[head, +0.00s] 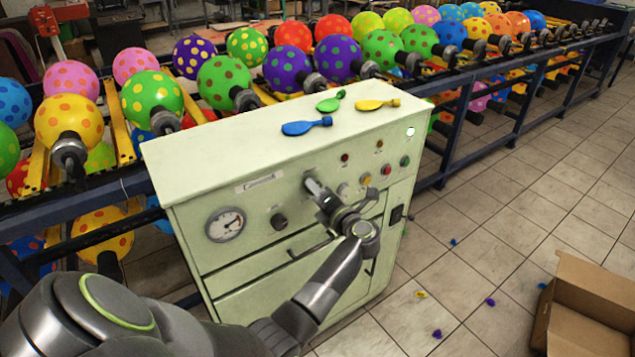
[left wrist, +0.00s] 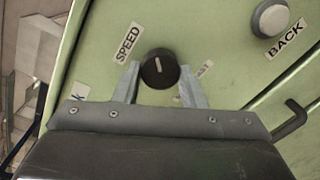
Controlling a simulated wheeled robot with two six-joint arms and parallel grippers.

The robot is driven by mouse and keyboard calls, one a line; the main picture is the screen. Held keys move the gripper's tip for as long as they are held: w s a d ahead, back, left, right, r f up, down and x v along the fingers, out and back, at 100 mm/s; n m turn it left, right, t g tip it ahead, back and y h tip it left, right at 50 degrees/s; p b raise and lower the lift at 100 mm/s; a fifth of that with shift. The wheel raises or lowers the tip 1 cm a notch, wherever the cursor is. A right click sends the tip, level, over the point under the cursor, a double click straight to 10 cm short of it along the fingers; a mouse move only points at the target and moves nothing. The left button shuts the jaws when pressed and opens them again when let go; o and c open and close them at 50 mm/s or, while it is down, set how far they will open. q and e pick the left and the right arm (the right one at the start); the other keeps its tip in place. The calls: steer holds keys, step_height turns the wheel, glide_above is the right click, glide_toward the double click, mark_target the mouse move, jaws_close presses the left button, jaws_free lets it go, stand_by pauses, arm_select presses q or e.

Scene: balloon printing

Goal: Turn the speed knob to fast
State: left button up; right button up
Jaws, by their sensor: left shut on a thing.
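The speed knob (left wrist: 160,68) is round and black with a white pointer line. In the left wrist view it sits between my left gripper's (left wrist: 159,83) two fingers, which are shut on its sides. The pointer runs nearly up and down in that picture. A SPEED label (left wrist: 127,43) is left of the knob. A partly hidden label (left wrist: 205,69), its end reading like "ST", is to the right. In the head view my left gripper (head: 313,188) is at the front panel of the pale green machine (head: 205,172) and hides the knob. My right gripper is not in view.
The panel also bears a gauge (head: 225,224), another dark knob (head: 279,220) and several lights and buttons. A button (left wrist: 270,18) sits by the BACK label (left wrist: 286,40). Three flat balloons lie on top of the machine. An open cardboard box (head: 590,305) is on the floor at right.

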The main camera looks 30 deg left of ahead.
arm_select(q)
steer(key=shift+w+r+m+g+p, duration=0.1)
steer(key=shift+m+g+p, duration=0.25)
steer(key=shift+m+p, duration=3.2)
steer(key=shift+w+r+m+g+p, duration=0.1)
steer(key=shift+m+g+p, duration=0.25)
steer(key=shift+m+p, duration=3.15)
steer(key=m+b, duration=0.3)
steer(key=shift+m, duration=0.25)
steer(key=o, duration=1)
steer(key=shift+f, duration=0.1)
steer(key=shift+d, duration=0.15)
